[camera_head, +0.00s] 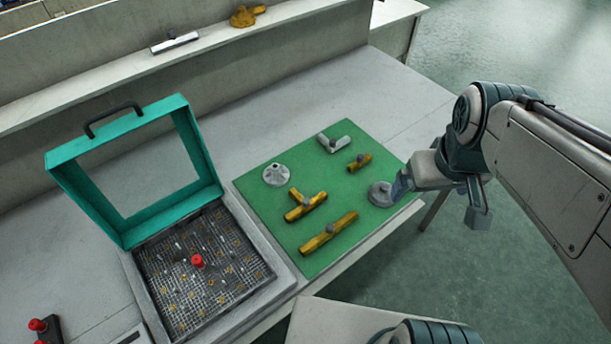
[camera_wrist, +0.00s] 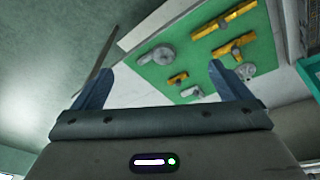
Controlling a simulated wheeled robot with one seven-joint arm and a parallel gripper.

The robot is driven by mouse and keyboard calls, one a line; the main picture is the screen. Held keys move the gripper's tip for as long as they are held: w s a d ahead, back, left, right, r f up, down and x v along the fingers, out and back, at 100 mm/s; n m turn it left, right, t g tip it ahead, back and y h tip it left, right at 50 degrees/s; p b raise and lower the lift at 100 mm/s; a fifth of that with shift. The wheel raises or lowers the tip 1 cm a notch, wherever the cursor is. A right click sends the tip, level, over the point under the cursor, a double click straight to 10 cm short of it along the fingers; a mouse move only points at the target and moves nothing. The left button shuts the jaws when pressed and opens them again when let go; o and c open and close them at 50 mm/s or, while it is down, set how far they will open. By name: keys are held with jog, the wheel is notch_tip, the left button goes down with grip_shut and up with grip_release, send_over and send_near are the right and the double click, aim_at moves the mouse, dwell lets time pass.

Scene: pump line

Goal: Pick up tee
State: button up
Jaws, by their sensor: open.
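The yellow tee (camera_head: 305,205) lies on the green mat (camera_head: 252,192), left of the mat's middle, with a grey knob on it. It also shows in the wrist view (camera_wrist: 235,46), beyond my fingers and right of centre. My gripper (camera_head: 437,197) hangs off the mat's right edge, to the right of the tee and well apart from it. In the wrist view my gripper (camera_wrist: 159,67) has its two fingers wide apart with nothing between them.
A long yellow pipe (camera_head: 328,233), short yellow fitting (camera_head: 360,162), grey elbow (camera_head: 335,142) and grey discs (camera_head: 276,174) (camera_head: 380,195) share the mat. The right disc is close to my gripper. A teal-lidded case (camera_head: 120,238) stands open on the left. A shelf (camera_head: 215,45) runs behind.

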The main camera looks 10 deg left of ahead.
jog(key=w+a+f+n+g+b, duration=0.25)
jog(key=w+a+f+n, duration=0.25)
jog(key=w+a+n, duration=0.55)
jog(key=n+b, duration=0.4)
jog(key=n, duration=1)
send_over(300, 198)
notch_tip(300, 198, down, 9)
jog(key=shift+g, duration=0.25)
jog(key=f, duration=0.8)
jog(key=shift+w+a+p, duration=0.25)
jog(key=shift+a+p, duration=0.05)
jog(key=shift+s+d+f+p, duration=0.1)
jog(key=shift+d+f+p, duration=0.05)
jog(key=shift+f, duration=1.2)
jog(key=shift+s+d+f+p, duration=0.1)
jog(key=shift+d+f+p, duration=0.05)
jog(key=shift+f, duration=1.2)
jog(key=shift+c, duration=0.4)
jog(key=c, duration=1.1)
jog(key=shift+r, duration=0.1)
